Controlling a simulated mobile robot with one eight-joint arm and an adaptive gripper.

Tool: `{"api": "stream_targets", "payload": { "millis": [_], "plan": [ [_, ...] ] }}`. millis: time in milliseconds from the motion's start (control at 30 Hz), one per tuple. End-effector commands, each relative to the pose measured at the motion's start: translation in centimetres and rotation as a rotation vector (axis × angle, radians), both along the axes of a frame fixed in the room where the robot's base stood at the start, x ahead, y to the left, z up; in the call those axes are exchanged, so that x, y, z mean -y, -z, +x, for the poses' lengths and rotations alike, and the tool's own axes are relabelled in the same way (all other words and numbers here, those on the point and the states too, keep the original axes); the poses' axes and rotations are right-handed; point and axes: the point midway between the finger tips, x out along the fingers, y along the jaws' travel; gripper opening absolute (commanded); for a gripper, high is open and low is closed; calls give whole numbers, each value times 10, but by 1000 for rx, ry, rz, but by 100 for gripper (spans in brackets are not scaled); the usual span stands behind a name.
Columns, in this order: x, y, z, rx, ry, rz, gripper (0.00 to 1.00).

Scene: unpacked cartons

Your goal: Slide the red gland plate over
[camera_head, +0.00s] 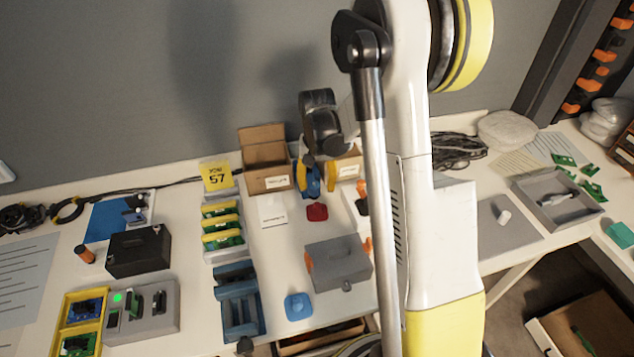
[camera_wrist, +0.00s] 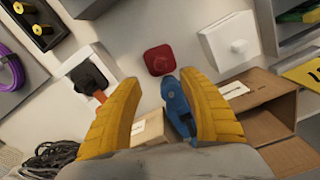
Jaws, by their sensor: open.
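The red gland plate (camera_wrist: 160,60) is a small rounded square with a raised centre. It lies flat on the white table, just beyond my fingertips in the wrist view. It also shows in the head view (camera_head: 317,211), in front of the cartons. My gripper (camera_wrist: 158,78) is open, with its two yellow fingers spread and the plate apart from both. In the head view my gripper (camera_head: 316,175) hangs behind the plate, near the cartons. A blue object (camera_wrist: 177,108) stands beside my right finger; whether they touch is unclear.
An open carton (camera_head: 265,160) and a smaller carton (camera_head: 347,168) stand behind. A black part with an orange piece (camera_wrist: 90,78) is near my left finger. A grey box (camera_head: 338,265) and a blue plate (camera_head: 298,306) lie nearer the front.

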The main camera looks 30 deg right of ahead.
Motion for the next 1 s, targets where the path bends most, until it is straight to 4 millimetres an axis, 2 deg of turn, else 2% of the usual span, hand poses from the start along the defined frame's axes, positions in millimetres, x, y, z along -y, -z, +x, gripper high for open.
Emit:
{"api": "stream_targets", "payload": {
  "millis": [300, 500, 700, 1000],
  "plan": [
    [0, 59, 1, 0, 0, 0, 49],
    [0, 87, 0, 0, 0, 0, 49],
    [0, 98, 0, 0, 0, 0, 49],
    [0, 98, 0, 0, 0, 0, 49]
  ]
}}
